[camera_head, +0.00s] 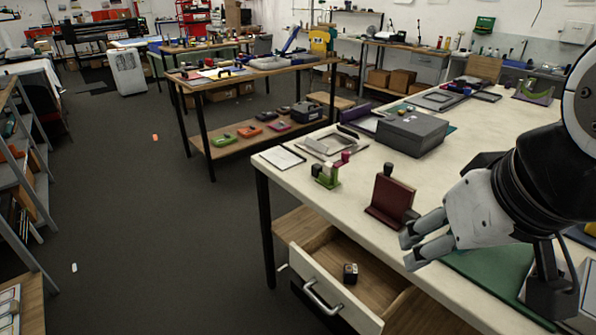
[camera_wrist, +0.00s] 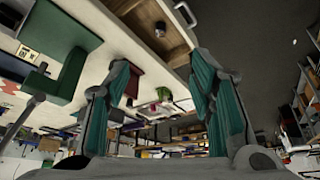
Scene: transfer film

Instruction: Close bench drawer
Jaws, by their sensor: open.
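The bench drawer (camera_head: 326,285) is pulled open below the white-topped bench (camera_head: 300,175). It has a white front with a metal bar handle (camera_head: 322,299). A small dark block (camera_head: 350,273) lies inside it. My gripper (camera_head: 407,251) is above the bench's front edge, to the right of the drawer front and apart from the handle. Its two fingers are spread and nothing is between them. In the wrist view my gripper (camera_wrist: 162,90) also shows open and empty, with the drawer's wooden inside (camera_wrist: 150,15) and the handle (camera_wrist: 185,14) at the top.
A dark red stand (camera_head: 391,199) and a green tool (camera_head: 326,174) stand on the bench near its front edge. A grey box (camera_head: 411,132) sits behind them. A shelf (camera_head: 25,175) stands at the far left.

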